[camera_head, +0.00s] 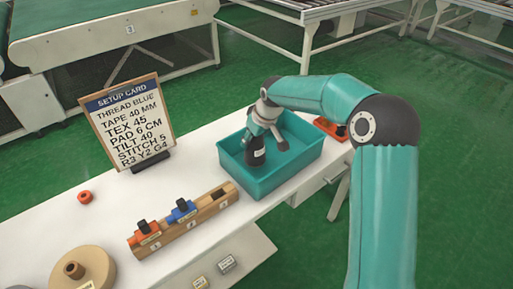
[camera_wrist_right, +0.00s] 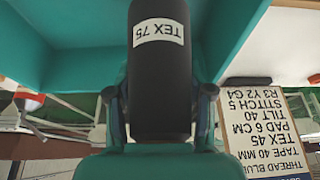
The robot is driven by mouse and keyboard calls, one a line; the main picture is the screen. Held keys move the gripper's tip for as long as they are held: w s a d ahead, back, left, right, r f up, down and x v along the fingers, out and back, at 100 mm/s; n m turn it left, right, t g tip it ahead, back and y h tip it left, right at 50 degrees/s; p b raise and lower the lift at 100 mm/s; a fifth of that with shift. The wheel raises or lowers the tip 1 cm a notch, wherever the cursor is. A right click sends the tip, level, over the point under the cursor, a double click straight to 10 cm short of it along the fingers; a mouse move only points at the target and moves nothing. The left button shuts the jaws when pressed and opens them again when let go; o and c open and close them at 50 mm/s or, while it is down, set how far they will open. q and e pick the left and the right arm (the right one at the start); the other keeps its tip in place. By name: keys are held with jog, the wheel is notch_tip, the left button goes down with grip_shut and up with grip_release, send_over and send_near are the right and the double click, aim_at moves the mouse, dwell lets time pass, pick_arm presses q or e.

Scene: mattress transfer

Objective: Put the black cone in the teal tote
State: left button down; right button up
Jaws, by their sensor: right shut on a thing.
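The black cone (camera_head: 256,153) has a white label that reads TEX 75 in the right wrist view, where the cone (camera_wrist_right: 160,85) stands between the fingers. My right gripper (camera_head: 264,130) is shut on the cone and reaches down over the teal tote (camera_head: 262,187). The cone appears within the tote's walls, near its left side. I cannot tell whether its base touches the tote floor. The tote's teal walls also show in the right wrist view (camera_wrist_right: 75,65). My left gripper is not in view.
A setup card (camera_head: 128,122) stands left of the tote. A wooden block (camera_head: 185,222) with orange and blue pieces lies in front. An orange ring (camera_head: 85,197) and a tan spool (camera_head: 85,270) are at left. A red-orange item (camera_head: 330,128) sits right of the tote.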

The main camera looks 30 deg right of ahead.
aim_at(254, 148)
notch_tip(254, 148, down, 4)
jog(key=shift+f, duration=0.1)
jog(key=o, duration=1.4)
jog(key=shift+c, duration=0.2)
jog(key=v, duration=1.2)
jog(key=shift+s, duration=0.1)
